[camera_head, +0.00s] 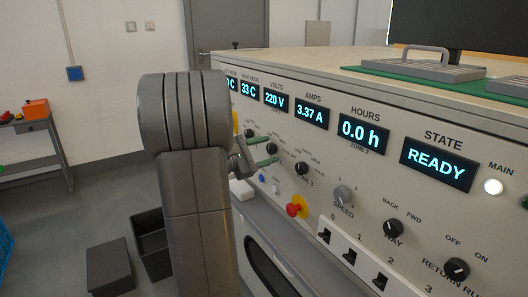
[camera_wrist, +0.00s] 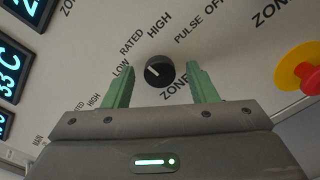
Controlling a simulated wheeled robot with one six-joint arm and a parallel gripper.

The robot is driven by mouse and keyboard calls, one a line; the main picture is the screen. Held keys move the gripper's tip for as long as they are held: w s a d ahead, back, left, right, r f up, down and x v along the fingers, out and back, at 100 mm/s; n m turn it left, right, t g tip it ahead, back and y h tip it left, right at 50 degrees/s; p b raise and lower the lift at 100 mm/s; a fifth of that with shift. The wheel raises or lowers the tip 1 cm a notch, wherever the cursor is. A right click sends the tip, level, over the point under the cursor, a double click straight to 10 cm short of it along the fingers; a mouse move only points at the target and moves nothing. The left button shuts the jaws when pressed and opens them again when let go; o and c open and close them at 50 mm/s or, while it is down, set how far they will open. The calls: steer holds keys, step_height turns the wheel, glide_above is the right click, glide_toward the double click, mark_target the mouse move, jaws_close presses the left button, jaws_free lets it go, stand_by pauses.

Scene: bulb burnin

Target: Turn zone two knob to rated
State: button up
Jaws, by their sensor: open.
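A black knob (camera_wrist: 159,71) with a white pointer mark sits between the fingers of my gripper (camera_wrist: 160,85) in the wrist view. LOW, RATED, HIGH and PULSE are printed around it. The pointer slants up-left, roughly toward RATED. A finger partly covers its ZONE label, and I cannot read the number. My gripper is open, its green fingers on either side of the knob with gaps. In the head view my gripper (camera_head: 265,152) straddles a black knob (camera_head: 272,148). Another black knob (camera_head: 302,168) is to its right.
A red emergency stop (camera_wrist: 299,66) on a yellow base lies right of the gripper in the wrist view; it also shows in the head view (camera_head: 295,209). A speed knob (camera_head: 344,195) and a row of rocker switches (camera_head: 352,256) are nearby. The STATE display (camera_head: 437,163) reads READY.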

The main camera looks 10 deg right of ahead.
steer(key=shift+a, duration=0.1)
steer(key=p+v, duration=0.1)
steer(key=v, duration=1.2)
steer(key=shift+a+p, duration=0.35)
steer(key=shift+d, duration=0.1)
steer(key=b+x, duration=0.1)
steer(key=x, duration=1.2)
steer(key=shift+d+b, duration=0.35)
steer(key=shift+a, duration=0.1)
